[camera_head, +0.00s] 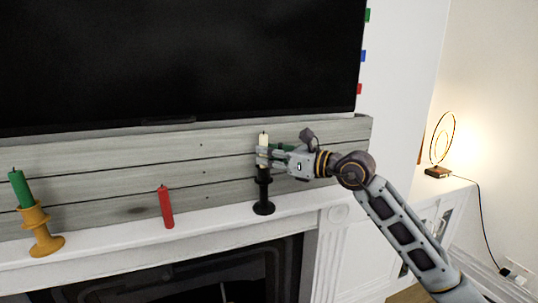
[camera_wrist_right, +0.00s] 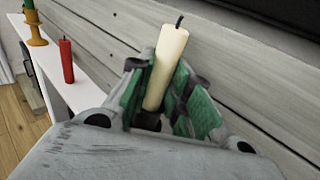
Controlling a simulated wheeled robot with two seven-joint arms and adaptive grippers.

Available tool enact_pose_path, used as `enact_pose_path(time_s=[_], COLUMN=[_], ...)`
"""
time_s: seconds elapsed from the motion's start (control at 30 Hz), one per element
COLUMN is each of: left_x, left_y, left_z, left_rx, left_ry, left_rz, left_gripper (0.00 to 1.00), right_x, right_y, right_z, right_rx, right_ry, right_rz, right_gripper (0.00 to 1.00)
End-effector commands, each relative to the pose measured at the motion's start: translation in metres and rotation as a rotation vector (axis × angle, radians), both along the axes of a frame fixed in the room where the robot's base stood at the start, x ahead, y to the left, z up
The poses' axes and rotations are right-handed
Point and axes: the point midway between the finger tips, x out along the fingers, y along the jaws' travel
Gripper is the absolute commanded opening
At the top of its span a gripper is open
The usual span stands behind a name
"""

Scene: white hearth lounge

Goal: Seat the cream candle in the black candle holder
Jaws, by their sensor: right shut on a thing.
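The cream candle (camera_head: 264,139) stands about upright above the black candle holder (camera_head: 264,196) on the white mantel. My right gripper (camera_head: 262,156) comes in from the right and is shut on the candle's lower part. The right wrist view shows the candle (camera_wrist_right: 166,62) between the green finger pads, with the dark holder (camera_wrist_right: 149,121) at its lower end. The fingers hide the joint between candle and holder, so I cannot tell whether the candle's base is inside the cup. My left gripper is not in view.
A red candle (camera_head: 166,207) stands on the mantel (camera_head: 203,222) left of the black holder. Further left, a green candle (camera_head: 20,188) sits in an orange holder (camera_head: 43,238). Grey boards (camera_head: 110,181) rise close behind, below a black screen (camera_head: 180,60).

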Motion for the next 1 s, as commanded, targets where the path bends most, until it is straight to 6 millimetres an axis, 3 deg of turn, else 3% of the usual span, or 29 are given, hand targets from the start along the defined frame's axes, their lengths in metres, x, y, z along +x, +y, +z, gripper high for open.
enact_pose_path(time_s=[0.43, 0.47, 0.63, 1.0], left_x=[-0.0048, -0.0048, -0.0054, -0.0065], left_y=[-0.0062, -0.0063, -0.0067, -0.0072], left_z=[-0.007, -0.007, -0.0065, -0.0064], left_rx=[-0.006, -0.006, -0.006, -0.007], left_ry=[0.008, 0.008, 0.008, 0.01], left_rz=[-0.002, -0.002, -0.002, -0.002], left_gripper=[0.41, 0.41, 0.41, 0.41], right_x=[0.0001, 0.0, 0.0, -0.0002], right_y=[-0.0001, -0.0002, -0.0001, -0.0004], right_z=[-0.008, -0.0079, -0.0073, -0.0073], right_rx=[0.0, 0.0, 0.0, -0.001], right_ry=[0.0, 0.0, 0.0, 0.001], right_rz=[0.0, 0.0, 0.0, 0.0], right_gripper=[0.0, 0.21, 0.43, 0.45])
